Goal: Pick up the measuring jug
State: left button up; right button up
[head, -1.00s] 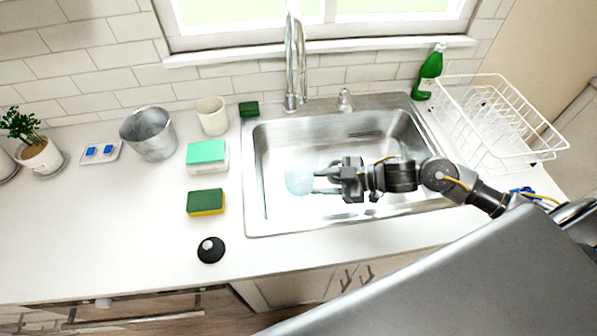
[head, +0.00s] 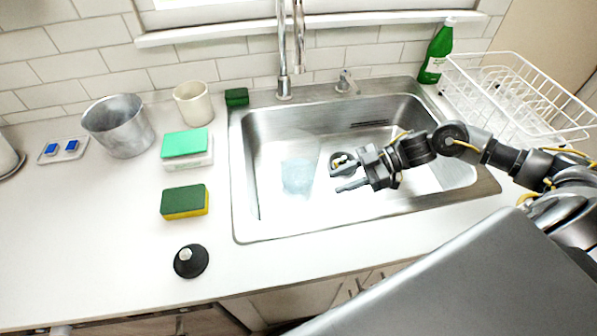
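The measuring jug appears to be the pale blue, see-through vessel (head: 298,177) in the sink, left of the basin's middle. Its handle and exact outline are too faint to make out. My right gripper (head: 336,175) is over the basin, just right of the jug and apart from it. Its two fingers are spread, point left towards the jug, and hold nothing. My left gripper is not in view.
The steel sink (head: 240,200) has a faucet (head: 282,50) behind it. Left of it are sponges (head: 184,202), a black stopper (head: 191,261), a cream cup (head: 193,103) and a metal bucket (head: 120,128). A green bottle (head: 437,52) and white rack (head: 520,85) stand right.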

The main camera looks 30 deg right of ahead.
aim_at(305, 201)
jog(key=x, duration=0.5)
jog(key=shift+a+p, duration=0.1)
jog(key=shift+p, duration=0.3)
jog(key=shift+a, duration=0.2)
jog(key=p+x, duration=0.1)
jog(key=x, duration=0.4)
jog(key=shift+p, duration=0.35)
jog(key=shift+s, duration=0.1)
grip_shut()
